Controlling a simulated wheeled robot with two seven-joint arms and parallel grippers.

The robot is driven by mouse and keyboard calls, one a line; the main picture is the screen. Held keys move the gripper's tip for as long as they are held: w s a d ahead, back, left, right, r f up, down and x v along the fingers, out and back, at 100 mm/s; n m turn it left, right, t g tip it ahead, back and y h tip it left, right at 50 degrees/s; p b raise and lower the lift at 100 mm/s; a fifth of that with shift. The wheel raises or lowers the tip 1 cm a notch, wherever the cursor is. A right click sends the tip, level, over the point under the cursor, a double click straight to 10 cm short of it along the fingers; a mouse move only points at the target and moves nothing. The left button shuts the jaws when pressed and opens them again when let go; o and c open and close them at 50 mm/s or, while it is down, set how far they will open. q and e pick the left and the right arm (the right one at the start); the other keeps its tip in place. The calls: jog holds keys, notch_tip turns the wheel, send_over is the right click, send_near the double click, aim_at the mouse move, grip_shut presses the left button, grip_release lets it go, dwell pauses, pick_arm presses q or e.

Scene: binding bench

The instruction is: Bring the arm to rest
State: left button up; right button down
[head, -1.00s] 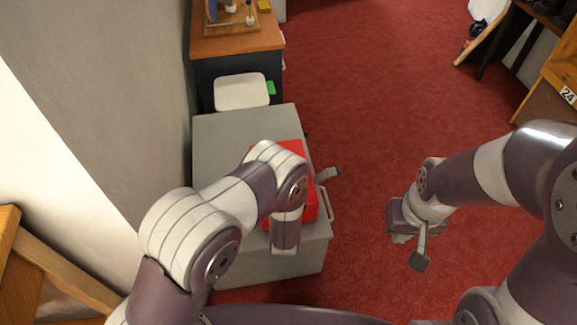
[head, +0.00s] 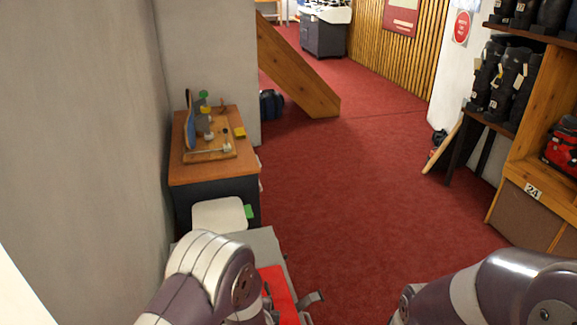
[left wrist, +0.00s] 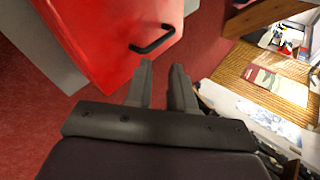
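My left gripper (left wrist: 160,88) shows in the left wrist view with its two fingers a short gap apart and nothing visible between them. A red case or box with a black handle (left wrist: 115,35) lies beyond the fingers, apart from them in the picture. In the head view, my left arm (head: 205,275) comes up from the bottom edge and partly covers a red object (head: 277,292) on a grey cabinet top (head: 262,243). My right arm (head: 490,290) is at the lower right; its gripper is out of the picture.
A wooden-topped bench (head: 205,170) with a small device stands at the left wall, with a white lidded bin (head: 218,214) before it. Boot shelves (head: 535,155) stand on the right. Red carpet (head: 350,200) between them is clear.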

pick_arm(q)
jog(key=s+a+r+n+g+p, duration=0.2)
jog(key=s+a+r+n+g, duration=0.3)
jog(key=s+r+n, duration=0.4)
jog(key=s+a+r+n+g+p, duration=0.1)
jog(key=s+a+r+n+g, duration=0.3)
jog(key=s+a+r+n, duration=0.5)
notch_tip(320, 180, up, 23)
jog(key=s+d+p, duration=0.2)
jog(key=p, duration=2.3)
jog(key=shift+d+n, duration=0.25)
jog(key=shift+n, duration=0.15)
